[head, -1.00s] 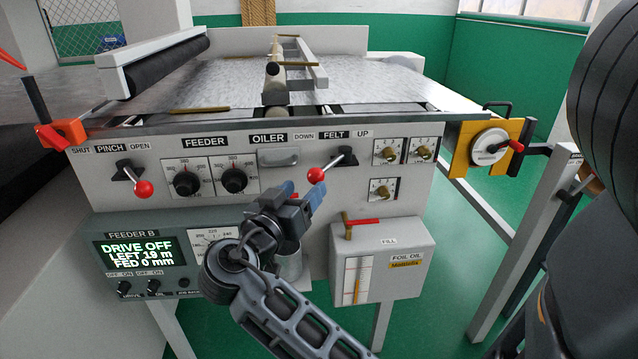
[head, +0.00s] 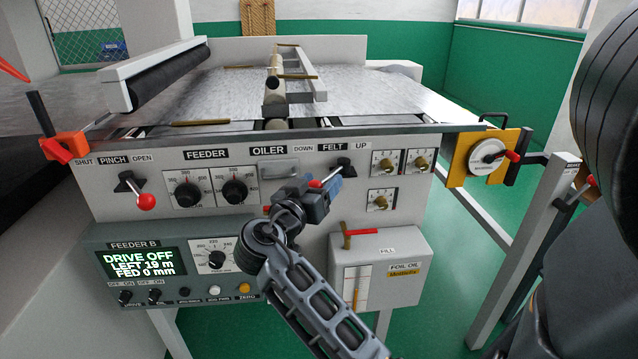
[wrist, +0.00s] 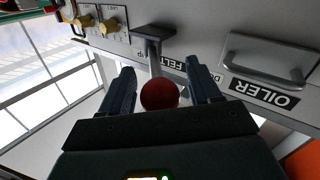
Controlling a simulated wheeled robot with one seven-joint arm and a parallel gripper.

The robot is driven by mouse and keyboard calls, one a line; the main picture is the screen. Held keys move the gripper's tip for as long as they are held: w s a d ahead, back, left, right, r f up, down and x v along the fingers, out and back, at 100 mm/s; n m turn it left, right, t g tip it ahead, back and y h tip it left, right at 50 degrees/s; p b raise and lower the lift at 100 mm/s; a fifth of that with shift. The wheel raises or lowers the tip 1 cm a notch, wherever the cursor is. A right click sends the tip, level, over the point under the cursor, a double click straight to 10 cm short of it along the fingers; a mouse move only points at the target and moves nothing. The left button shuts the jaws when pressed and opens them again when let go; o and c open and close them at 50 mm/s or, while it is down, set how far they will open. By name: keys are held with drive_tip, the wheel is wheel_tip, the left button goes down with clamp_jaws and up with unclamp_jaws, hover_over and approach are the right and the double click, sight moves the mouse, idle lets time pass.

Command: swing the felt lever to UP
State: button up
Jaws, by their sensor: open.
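The felt lever (head: 333,176) is on the front panel under the FELT label. Its red ball knob (head: 314,183) points down and left from the pivot, toward the DOWN side. My gripper (head: 328,187) is at the lever, its fingers partly covering the knob area in the head view. In the wrist view the red knob (wrist: 160,94) sits between my two open fingers (wrist: 161,88), with a gap on each side. The lever's shaft runs from the knob to its dark pivot plate (wrist: 153,31).
The OILER handle (head: 279,169) is just left of the lever. Dial knobs (head: 386,164) are to its right. The foil oil box (head: 378,270) with a red-handled valve (head: 360,232) juts out below. The pinch lever (head: 146,201) is farther left.

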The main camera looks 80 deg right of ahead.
drive_tip(key=shift+c, duration=0.3)
clamp_jaws()
drive_tip(key=shift+f, duration=0.1)
